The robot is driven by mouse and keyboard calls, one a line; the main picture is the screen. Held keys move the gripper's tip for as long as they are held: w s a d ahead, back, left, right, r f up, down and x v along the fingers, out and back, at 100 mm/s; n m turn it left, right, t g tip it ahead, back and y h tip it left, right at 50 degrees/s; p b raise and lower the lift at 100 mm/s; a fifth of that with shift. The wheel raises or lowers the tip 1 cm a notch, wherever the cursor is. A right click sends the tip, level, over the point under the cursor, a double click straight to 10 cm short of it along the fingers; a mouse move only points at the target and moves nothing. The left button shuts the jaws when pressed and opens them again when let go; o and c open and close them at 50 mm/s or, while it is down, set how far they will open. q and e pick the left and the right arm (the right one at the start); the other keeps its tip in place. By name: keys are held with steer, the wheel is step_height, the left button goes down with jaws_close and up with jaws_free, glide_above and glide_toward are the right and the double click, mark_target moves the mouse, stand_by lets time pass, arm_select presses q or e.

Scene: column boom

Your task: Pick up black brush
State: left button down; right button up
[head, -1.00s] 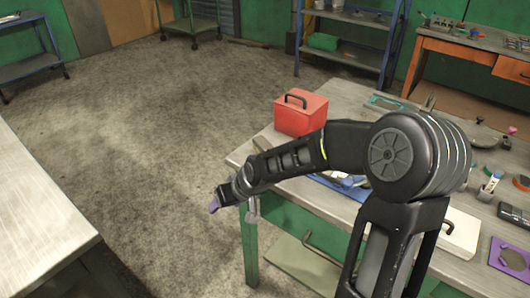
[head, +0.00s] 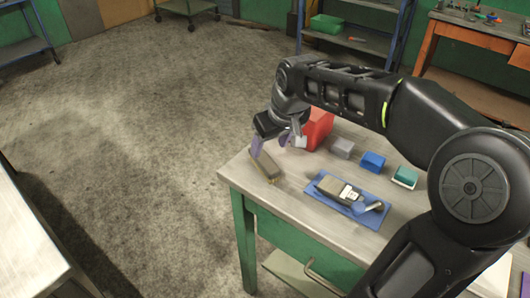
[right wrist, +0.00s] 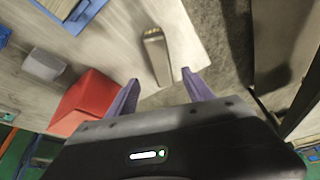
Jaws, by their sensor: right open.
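The brush (head: 265,167) is a dark, narrow block that lies near the left edge of the workbench (head: 300,215). In the right wrist view the brush (right wrist: 158,58) lies just ahead of the fingers, roughly between their lines, with a pale brownish far end. My right gripper (head: 270,143) is open with purple fingers and hangs close above the brush. Its two fingers (right wrist: 160,80) stand apart and empty in the right wrist view. I cannot tell whether a finger touches the brush. My left gripper is not in view.
A red box (head: 318,128) stands behind the gripper. A grey box (head: 342,147), a blue box (head: 372,162) and a teal tray (head: 405,176) sit in a row. Floor lies beyond the bench edge.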

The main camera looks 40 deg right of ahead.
mark_target(265, 159)
steer(key=shift+s+a+r, duration=0.15)
steer(key=shift+s+a, duration=0.05)
steer(key=shift+s, duration=0.05)
steer(key=shift+x, duration=1.45)
steer(key=x, duration=0.5)
steer(key=shift+w, duration=0.1)
steer(key=shift+f, duration=0.3)
jaws_close()
stand_by(0.7)
